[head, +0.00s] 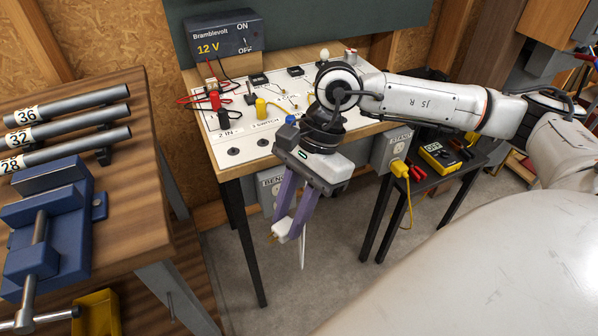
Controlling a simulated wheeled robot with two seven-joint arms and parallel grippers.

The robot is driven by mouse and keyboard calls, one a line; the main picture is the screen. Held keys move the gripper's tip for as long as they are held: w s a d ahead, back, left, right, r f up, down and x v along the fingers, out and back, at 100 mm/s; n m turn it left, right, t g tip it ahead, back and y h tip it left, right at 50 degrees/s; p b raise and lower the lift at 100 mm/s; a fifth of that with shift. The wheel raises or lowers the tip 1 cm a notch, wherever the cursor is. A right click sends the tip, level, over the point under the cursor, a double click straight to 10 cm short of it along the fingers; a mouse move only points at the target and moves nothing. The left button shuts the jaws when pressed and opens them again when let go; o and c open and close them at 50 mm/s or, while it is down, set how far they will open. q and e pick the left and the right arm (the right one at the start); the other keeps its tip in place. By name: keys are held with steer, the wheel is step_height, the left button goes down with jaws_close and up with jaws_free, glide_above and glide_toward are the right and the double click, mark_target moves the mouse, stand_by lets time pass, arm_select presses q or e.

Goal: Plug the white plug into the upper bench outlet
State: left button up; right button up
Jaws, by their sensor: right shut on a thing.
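My right gripper (288,228) points down in front of the small bench and is shut on the white plug (286,234). The plug's prongs face left and slightly down, and its white cord (303,250) hangs below. The grey bench outlet box (267,183), labelled "BENC…", is on the bench's front side, behind and above the plug in the picture. My gripper's fingers hide part of the box. Its upper outlet is only partly visible, and the plug is apart from it. My left gripper is not in view.
A second outlet box (396,150), labelled "STAND", holds a yellow plug (400,168) with a hanging cord. The white panel (232,150) carries wires and switches below a 12 V supply (222,37). A blue vise (50,235) stands left. Open floor lies below the plug.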

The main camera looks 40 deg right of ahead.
steer(key=m, duration=0.1)
steer(key=f+m+t, duration=0.1)
steer(key=m, duration=0.1)
steer(key=f+m+t+b, duration=0.1)
steer(key=m, duration=0.1)
steer(key=shift+d, duration=0.3)
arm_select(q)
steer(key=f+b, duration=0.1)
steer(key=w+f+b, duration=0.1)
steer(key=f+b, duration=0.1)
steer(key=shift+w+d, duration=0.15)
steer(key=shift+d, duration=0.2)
arm_select(e)
steer(key=w+d+f+m+t+h, duration=0.2)
steer(key=w+m+h, duration=0.3)
steer(key=m, duration=1.1)
steer(key=shift+w+d+f+m+t+h, duration=0.25)
steer(key=shift+w+d+m+t+h, duration=0.05)
steer(key=shift+w+d, duration=0.5)
arm_select(q)
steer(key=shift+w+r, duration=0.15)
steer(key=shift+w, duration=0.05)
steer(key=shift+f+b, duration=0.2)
steer(key=shift+b, duration=0.25)
